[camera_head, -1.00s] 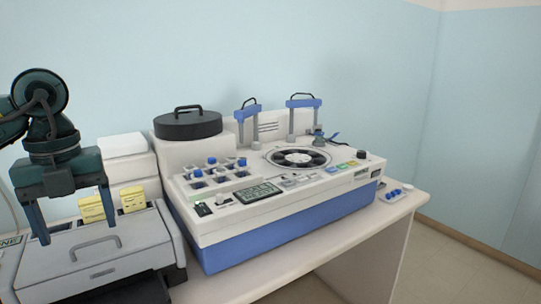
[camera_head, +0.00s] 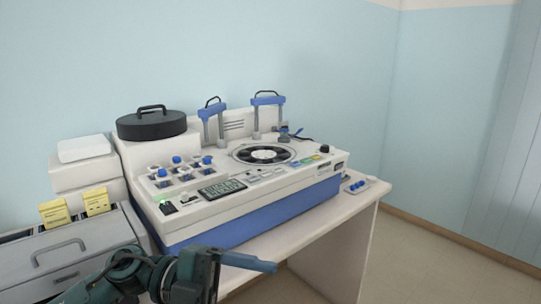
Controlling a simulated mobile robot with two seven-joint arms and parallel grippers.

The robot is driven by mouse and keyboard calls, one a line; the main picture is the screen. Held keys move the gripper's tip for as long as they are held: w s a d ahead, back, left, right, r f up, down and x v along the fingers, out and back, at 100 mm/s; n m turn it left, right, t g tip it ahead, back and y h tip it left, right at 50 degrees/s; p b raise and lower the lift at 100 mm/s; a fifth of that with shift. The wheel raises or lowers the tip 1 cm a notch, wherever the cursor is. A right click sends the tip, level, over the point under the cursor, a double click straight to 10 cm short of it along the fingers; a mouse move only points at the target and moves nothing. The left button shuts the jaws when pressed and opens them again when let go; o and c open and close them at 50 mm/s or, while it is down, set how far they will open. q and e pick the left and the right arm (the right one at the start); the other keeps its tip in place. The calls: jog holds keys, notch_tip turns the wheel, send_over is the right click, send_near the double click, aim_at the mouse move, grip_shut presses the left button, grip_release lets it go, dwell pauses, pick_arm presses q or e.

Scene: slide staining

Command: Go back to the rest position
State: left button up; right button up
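My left gripper (camera_head: 248,262) is low in the head view, at the bottom edge left of centre. It is side-on, with a blue-grey finger pointing right, in front of the staining machine's blue base (camera_head: 255,215). I see nothing held in it, but the finger gap is not clear from this angle. My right gripper is not in view.
The white staining machine (camera_head: 225,207) stands on a white table (camera_head: 320,215), with a black round lid (camera_head: 152,125) at its back left. A grey box with a handle (camera_head: 75,245) and yellow cards (camera_head: 97,201) is at left. Open floor lies right.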

pick_arm(q)
jog(key=w+a+f+n+t+y, duration=0.25)
jog(key=f+n+t, duration=0.25)
jog(key=n+t, duration=0.55)
jog(key=w+a+f+n+t+y, duration=0.1)
jog(key=w+f+n+t, duration=0.35)
jog(key=n+t, duration=0.6)
jog(key=s+a+f+n+g+y, duration=0.2)
jog(key=s+f+n+y, duration=0.1)
jog(key=f, duration=0.5)
jog(key=s+a+f+n+g+y, duration=0.2)
jog(key=s+a+f+n+y, duration=0.1)
jog(key=s+f, duration=0.3)
jog(key=s+a+f+n+g+y, duration=0.2)
jog(key=s+a+f+n+y, duration=0.1)
jog(key=f, duration=0.7)
jog(key=shift+s+a+f+n+y, duration=0.2)
jog(key=shift+s+n+y, duration=0.1)
jog(key=shift+s+y, duration=0.75)
jog(key=shift+s, duration=0.15)
